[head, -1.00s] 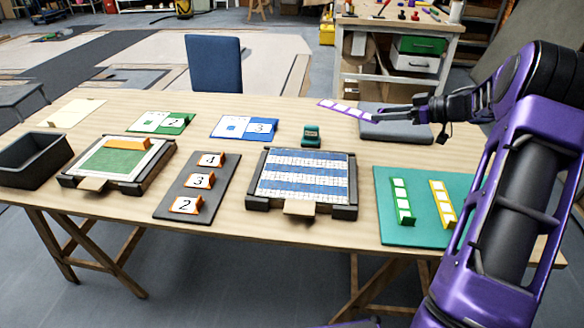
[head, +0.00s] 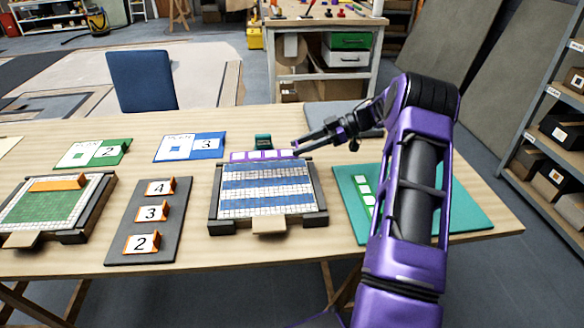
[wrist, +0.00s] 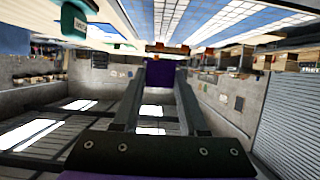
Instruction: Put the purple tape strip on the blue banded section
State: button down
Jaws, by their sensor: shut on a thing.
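The purple tape strip (head: 240,157) with white squares shows over the far edge of the blue banded panel (head: 265,181). I cannot tell whether it touches the panel. My gripper (head: 297,149) is at the strip's right end, shut on it. In the wrist view the fingers (wrist: 159,82) close around a purple piece (wrist: 159,72). The blue banded panel has blue and white bands in a dark frame, with a wooden tab at its front.
A teal device (head: 263,141) stands just behind the panel. A grey board with numbered cards 4, 3 and 2 (head: 174,222) lies to the left. A green panel (head: 20,209) is at far left. A teal mat (head: 462,212) lies right, partly hidden by my arm.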

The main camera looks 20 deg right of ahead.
aim_at(301, 171)
jog(key=shift+f+b, duration=0.3)
jog(key=shift+f, duration=2.6)
jog(key=shift+f, duration=0.25)
jog(key=shift+c, duration=2.2)
grip_release()
jog(key=shift+r, duration=0.1)
jog(key=shift+r, duration=0.25)
jog(key=v, duration=1.2)
jog(key=shift+p, duration=0.35)
